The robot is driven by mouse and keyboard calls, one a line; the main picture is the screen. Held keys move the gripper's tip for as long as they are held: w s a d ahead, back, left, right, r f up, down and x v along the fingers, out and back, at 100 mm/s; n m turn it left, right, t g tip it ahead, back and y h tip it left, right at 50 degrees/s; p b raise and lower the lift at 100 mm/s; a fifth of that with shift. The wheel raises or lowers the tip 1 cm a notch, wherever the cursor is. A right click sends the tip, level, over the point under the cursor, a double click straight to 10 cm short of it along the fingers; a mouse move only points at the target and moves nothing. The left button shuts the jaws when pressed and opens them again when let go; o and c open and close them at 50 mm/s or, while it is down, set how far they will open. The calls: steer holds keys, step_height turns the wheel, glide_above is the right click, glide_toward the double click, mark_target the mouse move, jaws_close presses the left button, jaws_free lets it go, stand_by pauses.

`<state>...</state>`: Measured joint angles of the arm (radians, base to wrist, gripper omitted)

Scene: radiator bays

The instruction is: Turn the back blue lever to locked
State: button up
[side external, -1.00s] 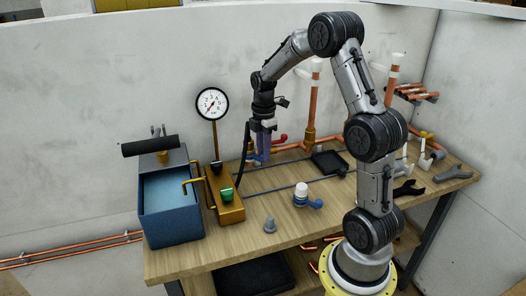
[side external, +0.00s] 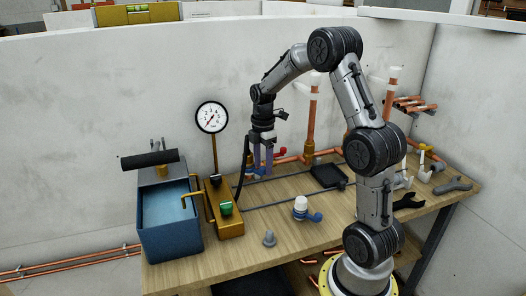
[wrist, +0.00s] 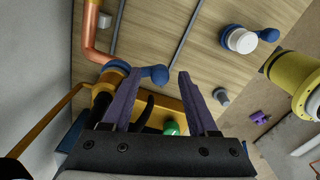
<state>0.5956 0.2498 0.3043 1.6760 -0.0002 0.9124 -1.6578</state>
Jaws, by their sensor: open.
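The back blue lever (wrist: 160,74) shows in the wrist view as a round-ended handle on a blue collar (wrist: 117,66), at the end of a copper pipe. Its round end appears between the tips of my gripper (wrist: 160,78), which is open with two purple fingers. I cannot tell whether either finger touches it. In the side view my gripper (side external: 262,168) points down at the back of the bench, and the blue lever (side external: 256,173) is partly hidden by the fingers. A second blue lever (side external: 315,217) with a white cap (side external: 300,204) stands nearer the front.
A brass block (side external: 229,223) with a green button (side external: 226,208) and a pressure gauge (side external: 211,117) stand left of my gripper. A blue basin (side external: 170,235) is farther left. A red lever (side external: 282,151) and vertical copper pipes (side external: 312,120) stand close by. The bench's front middle is mostly clear.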

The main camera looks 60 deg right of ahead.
step_height(320, 180, up, 14)
steer(key=shift+f, duration=0.25)
stand_by(0.5)
steer(key=s+a+r+t, duration=0.1)
steer(key=s+a+r, duration=0.15)
steer(key=a, duration=0.35)
steer(key=s+a+r+n+t, duration=0.1)
steer(key=s+a+r, duration=0.15)
steer(key=a, duration=0.25)
steer(key=s+a+r+t, duration=0.1)
steer(key=s+a+r, duration=0.15)
steer(key=a, duration=0.35)
steer(key=s+a+f+m+t, duration=0.2)
steer(key=s+a+f+m, duration=0.4)
steer(key=m, duration=0.7)
steer(key=s+f, duration=0.2)
steer(key=s, duration=0.2)
steer(key=shift+s+f+t, duration=0.2)
steer(key=shift+t, duration=0.1)
steer(key=shift+o, duration=0.2)
steer(key=shift+a, duration=0.1)
